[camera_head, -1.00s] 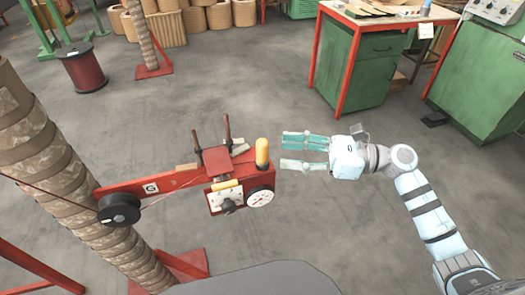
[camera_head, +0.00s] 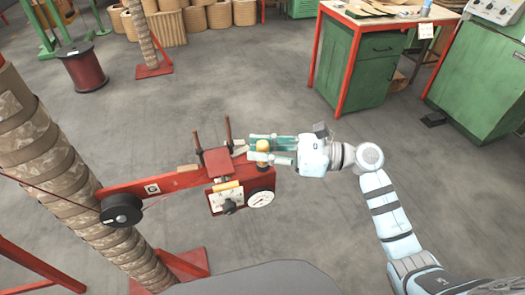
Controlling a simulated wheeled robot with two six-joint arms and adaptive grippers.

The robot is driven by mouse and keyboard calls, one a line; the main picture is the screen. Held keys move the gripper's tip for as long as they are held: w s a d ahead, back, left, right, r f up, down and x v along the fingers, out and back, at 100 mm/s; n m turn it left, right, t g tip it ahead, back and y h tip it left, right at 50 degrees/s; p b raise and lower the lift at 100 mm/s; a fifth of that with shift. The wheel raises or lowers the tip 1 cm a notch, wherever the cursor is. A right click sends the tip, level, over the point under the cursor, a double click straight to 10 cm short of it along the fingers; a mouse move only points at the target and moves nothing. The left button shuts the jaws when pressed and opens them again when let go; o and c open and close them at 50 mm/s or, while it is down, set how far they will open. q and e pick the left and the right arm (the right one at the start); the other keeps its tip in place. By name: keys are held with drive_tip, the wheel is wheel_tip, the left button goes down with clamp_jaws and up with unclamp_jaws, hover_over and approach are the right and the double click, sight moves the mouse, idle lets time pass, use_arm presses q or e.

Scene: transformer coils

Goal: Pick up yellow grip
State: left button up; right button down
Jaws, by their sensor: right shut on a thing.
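The yellow grip (camera_head: 262,146) stands upright on the right end of the red winding device (camera_head: 228,177). My right gripper (camera_head: 260,150) reaches in from the right and is shut on the yellow grip. Its pale teal fingers lie across the grip and hide part of it. The grip still sits at its place on the device. My left gripper is not in view.
The device has a dial gauge (camera_head: 260,198), a white panel (camera_head: 225,199) and upright rods beside the grip. A black spool (camera_head: 121,210) and a thick wrapped column (camera_head: 75,185) stand left. A red-framed workbench (camera_head: 350,60) is behind right. Open floor lies between.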

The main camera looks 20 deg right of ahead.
sight(261, 143)
wheel_tip(261, 143, up, 20)
drive_tip(key=p, duration=0.4)
drive_tip(key=c, duration=2)
unclamp_jaws()
clamp_jaws()
